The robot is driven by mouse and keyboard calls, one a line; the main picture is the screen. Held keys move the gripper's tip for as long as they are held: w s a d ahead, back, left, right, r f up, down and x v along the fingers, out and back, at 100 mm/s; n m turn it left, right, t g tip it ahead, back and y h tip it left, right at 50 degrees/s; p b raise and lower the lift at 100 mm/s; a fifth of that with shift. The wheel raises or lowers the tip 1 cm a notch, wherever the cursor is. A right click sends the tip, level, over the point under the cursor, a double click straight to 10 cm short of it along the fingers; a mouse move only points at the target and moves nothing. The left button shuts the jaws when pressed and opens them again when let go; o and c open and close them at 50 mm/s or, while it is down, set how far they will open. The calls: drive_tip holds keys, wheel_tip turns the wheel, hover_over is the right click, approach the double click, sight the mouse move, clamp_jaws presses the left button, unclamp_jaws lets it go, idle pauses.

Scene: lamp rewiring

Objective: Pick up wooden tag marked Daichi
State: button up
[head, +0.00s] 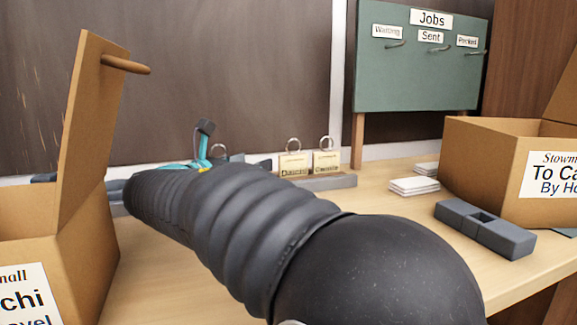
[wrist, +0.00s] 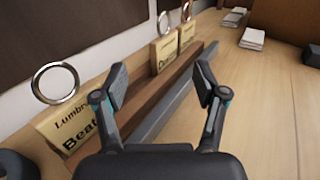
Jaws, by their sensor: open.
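The wooden tag that seems to read Daichi (head: 294,165) stands upright in a grey rack (head: 335,182) near the back wall, a metal ring on top. In the wrist view the Daichi tag (wrist: 162,53) is beyond the fingertips, its lettering partly hidden. My gripper (wrist: 160,82) is open and empty, its fingers spread above the rack. In the head view my gripper (head: 207,145) shows only in part behind my arm, left of the tag. A tag beginning "Beat" (wrist: 75,122) stands close by on the left, partly covered by my gripper.
Another tag (head: 327,162) stands just right of Daichi's. An open cardboard box (head: 85,240) is at left, another (head: 490,150) at right. A green Jobs board (head: 420,75) with hooks stands behind. White cards (head: 414,186) and a grey block (head: 485,228) lie on the table.

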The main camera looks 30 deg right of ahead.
sight(289, 155)
drive_tip(key=x, duration=0.7)
drive_tip(key=shift+d, duration=0.15)
drive_tip(key=shift+p+x, duration=0.3)
drive_tip(key=shift+x, duration=2.45)
drive_tip(key=shift+s, duration=0.15)
drive_tip(key=c, duration=1.3)
